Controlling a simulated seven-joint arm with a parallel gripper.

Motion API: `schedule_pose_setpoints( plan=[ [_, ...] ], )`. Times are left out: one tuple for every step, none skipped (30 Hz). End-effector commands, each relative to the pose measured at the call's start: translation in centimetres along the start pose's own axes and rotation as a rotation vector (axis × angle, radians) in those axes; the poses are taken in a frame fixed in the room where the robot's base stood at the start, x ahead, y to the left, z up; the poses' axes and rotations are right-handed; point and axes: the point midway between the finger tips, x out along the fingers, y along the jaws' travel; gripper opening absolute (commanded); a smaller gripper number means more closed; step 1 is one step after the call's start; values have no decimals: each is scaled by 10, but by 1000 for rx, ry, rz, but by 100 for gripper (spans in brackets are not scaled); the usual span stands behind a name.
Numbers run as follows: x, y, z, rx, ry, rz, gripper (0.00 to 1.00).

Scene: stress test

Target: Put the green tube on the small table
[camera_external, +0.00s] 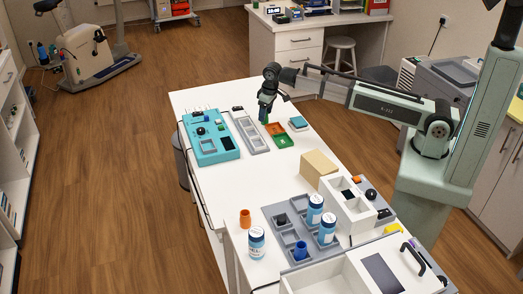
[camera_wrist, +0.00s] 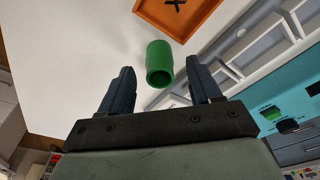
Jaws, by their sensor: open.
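The green tube (camera_wrist: 159,58) shows in the wrist view with its open, hollow end toward me, over the white tabletop. My gripper (camera_wrist: 163,80) is open, with one dark blue finger on each side of the tube's near end. Clear gaps show between the tube and both fingers. I cannot tell which surface is the small table.
An orange tray (camera_wrist: 205,12) marked X lies close beyond the tube. Jars, including a blue-labelled one (camera_external: 257,242), stand at the near end.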

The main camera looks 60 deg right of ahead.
Motion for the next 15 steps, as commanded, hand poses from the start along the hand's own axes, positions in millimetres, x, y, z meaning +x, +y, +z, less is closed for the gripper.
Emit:
schedule_pose_setpoints(
  plan=[
    [7, 0, 0, 1, -1, 0, 63],
    [10, 0, 0, 1, -1, 0, 63],
    [12, 0, 0, 1, 0, 0, 63],
    [14, 0, 0, 1, 0, 0, 63],
    [15, 0, 0, 1, 1, 0, 63],
    [16, 0, 0, 1, 1, 0, 63],
    [16, 0, 0, 1, 1, 0, 63],
    [16, 0, 0, 1, 1, 0, 63],
    [16, 0, 0, 1, 1, 0, 63],
    [16, 0, 0, 1, 1, 0, 63],
    [15, 0, 0, 1, 1, 0, 63],
    [15, 0, 0, 1, 1, 0, 62],
    [15, 0, 0, 1, 1, 0, 60],
    [15, 0, 0, 1, 1, 0, 57],
    [15, 0, 0, 1, 1, 0, 53]
  ],
)
